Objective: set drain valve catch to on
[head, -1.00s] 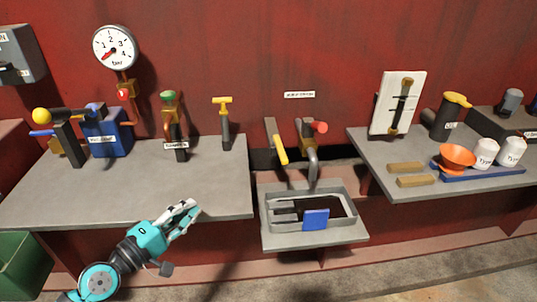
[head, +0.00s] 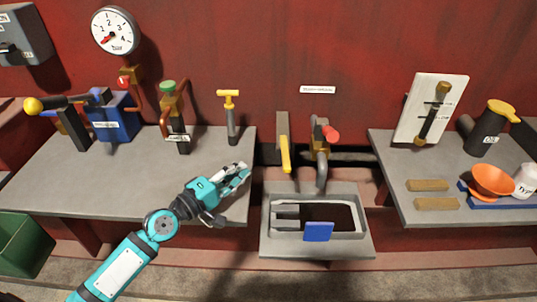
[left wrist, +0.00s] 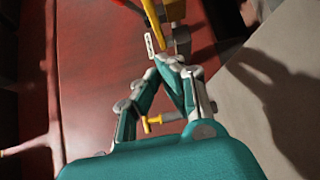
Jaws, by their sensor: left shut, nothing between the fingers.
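No readable label marks the drain valve catch, so I cannot tell which fitting it is. A yellow lever (head: 285,153) hangs on a grey bracket above the sink, left of a tap with a red knob (head: 331,133). A yellow T-handle (head: 228,95) stands upright at the left bench's back right; a yellow T-handle also shows in the left wrist view (left wrist: 155,122), beyond the fingers. My left gripper (head: 246,168) is shut and empty, above the left bench's right end, left of the yellow lever and apart from it. Its closed fingertips also show in the left wrist view (left wrist: 168,62).
A green-topped valve (head: 168,88) and a blue box (head: 112,120) stand behind. Wooden blocks (head: 428,185) lie right.

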